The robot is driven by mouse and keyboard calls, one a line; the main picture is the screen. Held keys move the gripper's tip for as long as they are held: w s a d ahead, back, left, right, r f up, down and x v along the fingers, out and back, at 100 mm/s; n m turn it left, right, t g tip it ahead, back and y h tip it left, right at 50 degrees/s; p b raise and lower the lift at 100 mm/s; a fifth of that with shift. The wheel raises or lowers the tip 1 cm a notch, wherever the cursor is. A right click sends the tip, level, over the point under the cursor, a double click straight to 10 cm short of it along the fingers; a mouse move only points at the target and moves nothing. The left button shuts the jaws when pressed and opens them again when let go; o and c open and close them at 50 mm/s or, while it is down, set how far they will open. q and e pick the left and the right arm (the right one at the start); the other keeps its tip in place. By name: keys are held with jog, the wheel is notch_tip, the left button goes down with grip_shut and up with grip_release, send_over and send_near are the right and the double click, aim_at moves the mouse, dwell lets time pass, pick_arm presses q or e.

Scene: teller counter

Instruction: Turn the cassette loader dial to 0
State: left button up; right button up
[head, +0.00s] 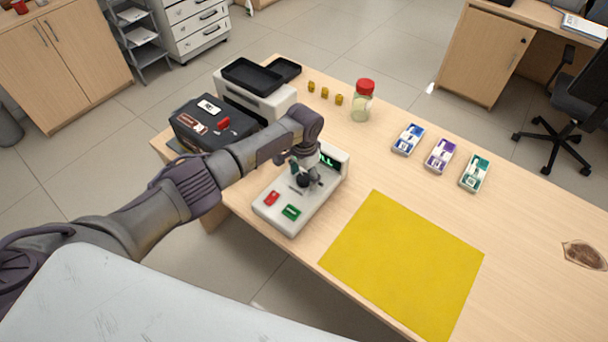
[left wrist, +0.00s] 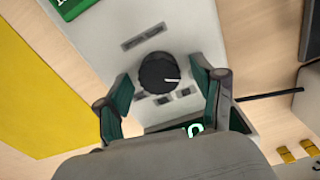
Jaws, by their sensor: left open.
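The cassette loader (head: 317,212) is a pale grey box on the wooden counter, with a red button (head: 271,198), a green button (head: 291,212) and a lit green display (head: 327,160) that my arm partly hides. In the left wrist view its black round dial (left wrist: 158,72) shows a white pointer line aimed toward the picture's right. Grey marks sit around the dial, too small to read. My left gripper (left wrist: 160,87) is open, with one green-padded finger on each side of the dial and gaps between. In the head view the gripper (head: 303,175) is over the loader. My right gripper is not in view.
A black case (head: 212,125) and a white machine with black trays (head: 255,95) stand behind my arm. A red-lidded jar (head: 362,102) and banded note packs (head: 440,155) are farther back. A yellow mat (head: 405,260) lies right of the loader. The counter right of the mat is mostly clear.

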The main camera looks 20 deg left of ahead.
aim_at(304, 177)
pick_arm(q)
notch_tip(304, 177, up, 12)
dwell(0.5)
dwell(0.3)
